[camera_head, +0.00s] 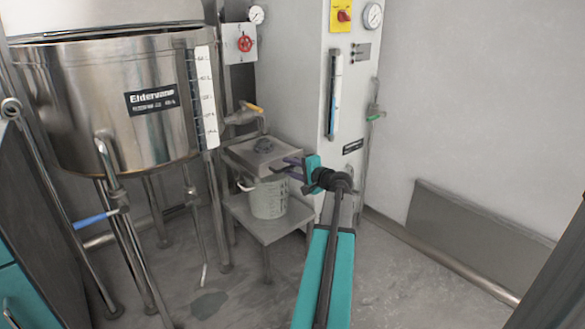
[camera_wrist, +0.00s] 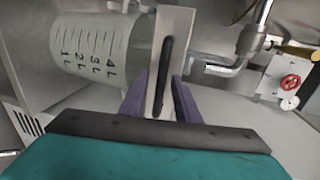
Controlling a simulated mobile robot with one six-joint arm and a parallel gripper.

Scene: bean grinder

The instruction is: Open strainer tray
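In the wrist view the strainer tray (camera_wrist: 178,35) shows nearly edge-on with a long dark slot or handle, beside the bucket's rim. The bucket (camera_wrist: 88,48) with litre marks lies sideways there. My gripper (camera_head: 289,167) is at the tray's right edge. In the wrist view its purple fingers (camera_wrist: 160,90) straddle the tray's edge. I cannot tell whether they press on it.
A large steel tank (camera_head: 100,95) on legs stands at the left, with a valve (camera_head: 246,113) close above the tray. A white cabinet (camera_head: 305,90) with gauges stands behind. Pipes with blue (camera_head: 95,218) and green handles stand nearby. The floor (camera_head: 410,290) at the right is clear.

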